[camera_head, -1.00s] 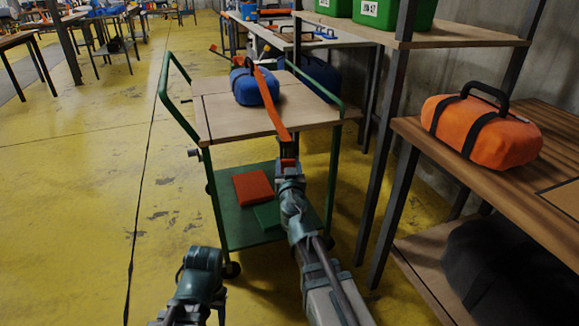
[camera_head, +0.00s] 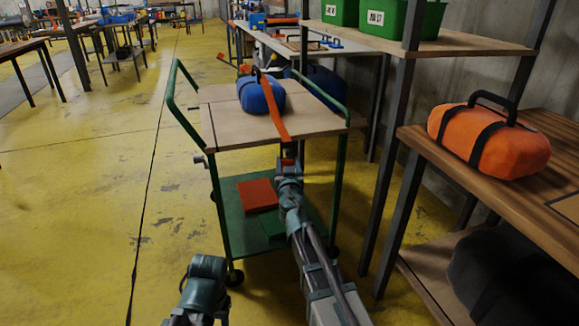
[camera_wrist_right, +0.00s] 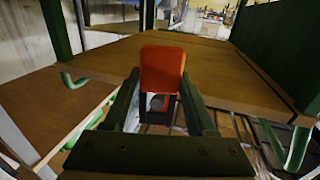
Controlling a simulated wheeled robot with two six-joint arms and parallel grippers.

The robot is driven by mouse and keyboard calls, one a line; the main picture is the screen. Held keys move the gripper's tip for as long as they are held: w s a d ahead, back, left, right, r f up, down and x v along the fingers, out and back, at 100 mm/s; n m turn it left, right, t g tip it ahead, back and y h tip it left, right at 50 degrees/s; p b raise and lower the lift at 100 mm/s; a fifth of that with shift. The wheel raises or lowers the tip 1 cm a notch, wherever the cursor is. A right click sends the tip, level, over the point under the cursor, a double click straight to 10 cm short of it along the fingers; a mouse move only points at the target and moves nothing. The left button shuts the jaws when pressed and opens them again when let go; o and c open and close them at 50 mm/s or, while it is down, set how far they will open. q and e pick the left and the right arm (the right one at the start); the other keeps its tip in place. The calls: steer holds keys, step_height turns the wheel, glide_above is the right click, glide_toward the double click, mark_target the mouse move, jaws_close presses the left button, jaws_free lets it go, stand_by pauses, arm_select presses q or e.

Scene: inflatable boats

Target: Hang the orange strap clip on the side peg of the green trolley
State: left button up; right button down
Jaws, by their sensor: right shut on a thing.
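The green trolley (camera_head: 224,207) stands ahead, with a wooden top and a green lower shelf. A small grey peg (camera_head: 200,159) sticks out from its left side, below the top. My right gripper (camera_head: 289,154) is at the trolley's front edge, right of the peg and apart from it. In the right wrist view, my right gripper (camera_wrist_right: 161,98) is shut on the orange strap clip (camera_wrist_right: 162,68), which stands up between the fingers. An orange strap (camera_head: 273,107) runs from near the gripper up over the trolley top. My left arm shows at the bottom, but its gripper is not visible.
A blue bag (camera_head: 261,95) sits on the trolley top beside the strap. A red box (camera_head: 257,195) lies on the lower shelf. To the right, an orange bag (camera_head: 487,139) rests on a wooden bench (camera_head: 440,145). The yellow floor left of the trolley is clear.

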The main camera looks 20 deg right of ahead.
steer(key=shift+x, duration=0.85)
steer(key=shift+w+a+f+b, duration=0.25)
steer(key=shift+w+f+b, duration=0.15)
steer(key=shift+w, duration=0.1)
steer(key=shift+c, duration=0.6)
jaws_free()
steer(key=shift+s, duration=0.15)
